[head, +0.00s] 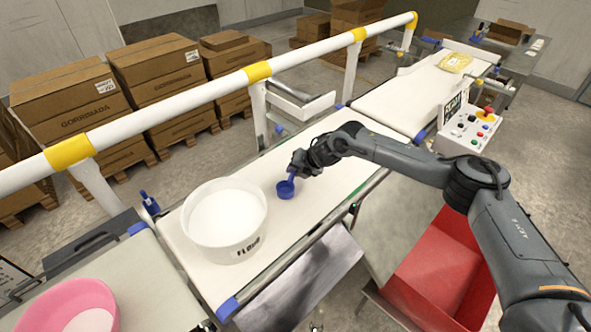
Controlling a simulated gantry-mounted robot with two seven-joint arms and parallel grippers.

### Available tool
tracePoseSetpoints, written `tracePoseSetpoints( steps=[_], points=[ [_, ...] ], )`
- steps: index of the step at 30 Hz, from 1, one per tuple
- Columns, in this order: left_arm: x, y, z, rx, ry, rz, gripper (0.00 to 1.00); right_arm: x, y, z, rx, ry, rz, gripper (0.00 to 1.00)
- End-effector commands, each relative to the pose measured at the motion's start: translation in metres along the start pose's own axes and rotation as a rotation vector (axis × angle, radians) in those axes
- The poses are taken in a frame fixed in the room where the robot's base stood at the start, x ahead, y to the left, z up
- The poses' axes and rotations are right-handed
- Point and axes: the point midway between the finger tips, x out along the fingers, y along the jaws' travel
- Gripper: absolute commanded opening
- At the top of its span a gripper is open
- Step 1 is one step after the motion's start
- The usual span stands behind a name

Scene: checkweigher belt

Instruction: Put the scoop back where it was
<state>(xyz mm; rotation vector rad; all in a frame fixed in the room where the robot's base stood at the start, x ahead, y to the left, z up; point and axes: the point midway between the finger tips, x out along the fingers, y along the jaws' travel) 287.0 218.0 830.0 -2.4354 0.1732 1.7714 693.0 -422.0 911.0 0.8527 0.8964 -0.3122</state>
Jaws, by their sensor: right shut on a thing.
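A blue scoop (285,188) is held by its handle in my right gripper (296,167), with its cup hanging at the lower left of the jaws. The gripper is shut on it, over the white belt. Whether the scoop touches the belt or hangs just above it, I cannot tell. A white round tub marked FLOUR (236,247), filled with white powder, stands on the belt to the left of the scoop. The scoop is outside the tub and apart from its rim. My left gripper is not in view.
A pink bowl (98,291) sits at the lower left. A control box (468,132) stands right of the belt, above a red bin (432,262). A yellow packet (456,62) lies on the far belt (405,97). A white and yellow rail (210,92) runs behind the belt.

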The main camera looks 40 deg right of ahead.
Motion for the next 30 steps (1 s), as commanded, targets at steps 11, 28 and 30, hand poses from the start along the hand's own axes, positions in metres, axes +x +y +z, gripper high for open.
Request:
tracePoseSetpoints(
  steps=[11,28,30],
  points=[
    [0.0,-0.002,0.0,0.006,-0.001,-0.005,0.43,0.0,0.0,0.0,0.0,0.0,0.0,0.48],
    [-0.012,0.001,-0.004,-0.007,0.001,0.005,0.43,-0.058,0.001,0.002,0.0,-0.001,0.001,0.48],
    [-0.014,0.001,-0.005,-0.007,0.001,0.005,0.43,-0.071,0.001,0.002,0.0,-0.001,0.002,0.48]
  ],
)
